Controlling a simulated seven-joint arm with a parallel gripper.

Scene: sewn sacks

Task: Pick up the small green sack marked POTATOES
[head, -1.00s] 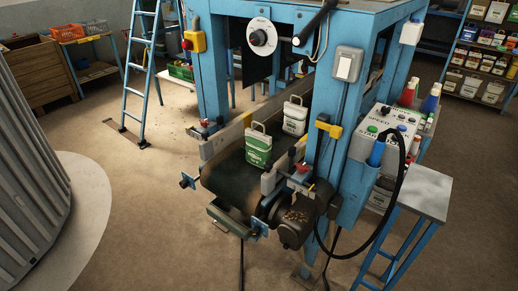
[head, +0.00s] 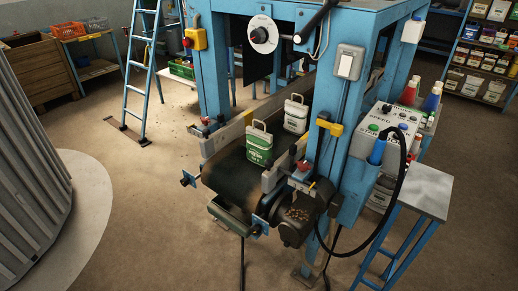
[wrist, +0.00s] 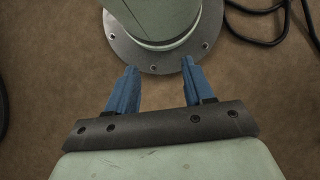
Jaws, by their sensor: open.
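Two small sacks with carry handles stand on the dark conveyor belt in the head view. I cannot tell from the lettering which is marked POTATOES. My gripper (wrist: 156,85) shows only in the wrist view. Its two blue fingers are apart with nothing between them, above brown floor. No sack shows in the wrist view.
The conveyor belt (head: 226,172) runs under a blue machine frame (head: 208,70), with low side rails. A control box (head: 392,127) with a hanging black cable and a metal-topped stand (head: 426,190) are at right. A blue ladder (head: 139,80) stands at left.

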